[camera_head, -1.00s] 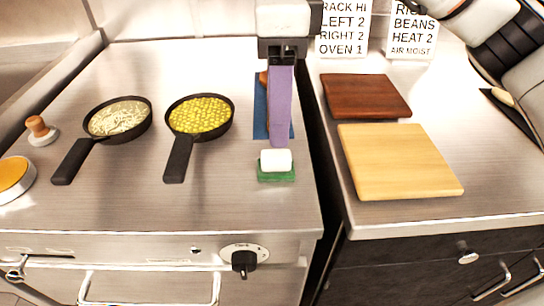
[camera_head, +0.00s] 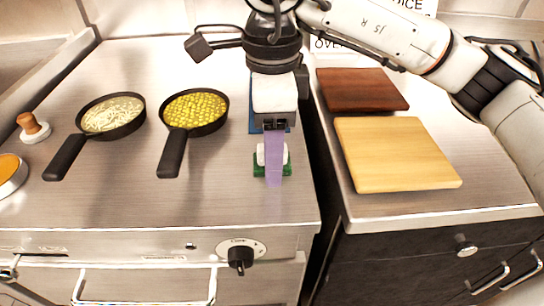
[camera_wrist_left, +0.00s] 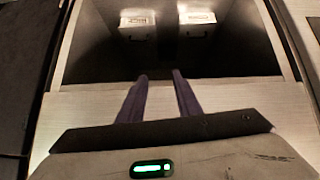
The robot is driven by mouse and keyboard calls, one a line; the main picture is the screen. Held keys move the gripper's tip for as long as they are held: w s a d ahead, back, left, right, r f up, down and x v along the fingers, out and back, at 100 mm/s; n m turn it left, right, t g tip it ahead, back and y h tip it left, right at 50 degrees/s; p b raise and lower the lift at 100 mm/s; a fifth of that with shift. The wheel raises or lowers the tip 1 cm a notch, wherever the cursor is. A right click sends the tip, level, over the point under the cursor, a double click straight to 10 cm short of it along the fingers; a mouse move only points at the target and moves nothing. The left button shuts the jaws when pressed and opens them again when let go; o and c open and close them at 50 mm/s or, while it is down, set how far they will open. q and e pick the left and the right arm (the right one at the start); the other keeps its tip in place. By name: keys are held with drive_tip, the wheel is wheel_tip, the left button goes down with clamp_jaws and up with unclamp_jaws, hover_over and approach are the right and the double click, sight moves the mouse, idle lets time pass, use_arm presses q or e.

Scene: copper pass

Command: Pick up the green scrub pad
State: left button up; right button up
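The green scrub pad (camera_head: 259,170) lies on the steel top, near its front right part, with a white block (camera_head: 261,154) on it. My right gripper (camera_head: 274,184) comes down from above, its purple fingers in front of the pad and partly hiding it. The fingers show edge-on as one strip, so I cannot tell their gap or whether they touch the pad. My left gripper (camera_wrist_left: 160,77) shows only in the left wrist view. Its two fingers are apart with nothing between them.
Two black pans, one with pale shreds (camera_head: 112,115) and one with yellow food (camera_head: 195,110), stand to the left. A blue item (camera_head: 254,122) lies behind the gripper. A dark board (camera_head: 360,90) and light board (camera_head: 395,153) lie on the right counter, across a gap.

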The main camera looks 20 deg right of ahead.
drive_tip(key=c, duration=1.1)
drive_tip(key=shift+r, duration=0.1)
wheel_tip(320, 180, up, 10)
drive_tip(key=shift+f+p, duration=0.1)
drive_tip(key=shift+p, duration=0.55)
